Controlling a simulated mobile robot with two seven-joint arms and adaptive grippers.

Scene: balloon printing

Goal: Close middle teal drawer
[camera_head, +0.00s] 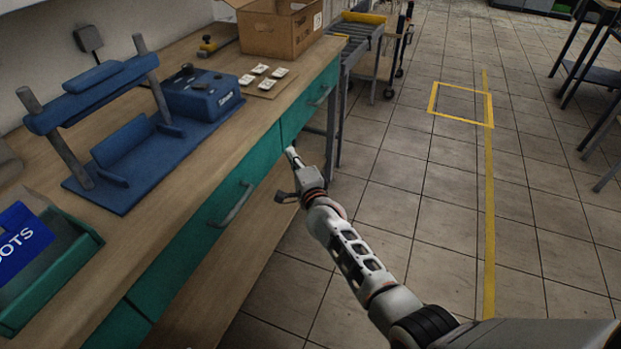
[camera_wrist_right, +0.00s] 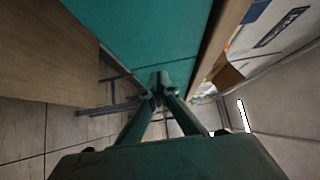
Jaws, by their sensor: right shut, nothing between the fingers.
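The middle teal drawer (camera_head: 205,222) is in the front of the wooden workbench, with a grey bar handle (camera_head: 232,204). Its front looks about flush with the bench front; I cannot tell whether a small gap is left. My right gripper (camera_head: 291,153) is shut and empty, just off the bench front near the middle drawer's right end. In the right wrist view its fingertips (camera_wrist_right: 160,80) meet in front of a teal panel (camera_wrist_right: 145,35); contact is unclear. My left gripper is out of view.
Another teal drawer (camera_head: 311,100) with a handle lies to the right. On the bench stand a blue press fixture (camera_head: 128,165), a teal bin (camera_head: 70,262), small white pieces on a board (camera_head: 262,84) and a cardboard box (camera_head: 275,30). A cart (camera_head: 357,40) stands beyond.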

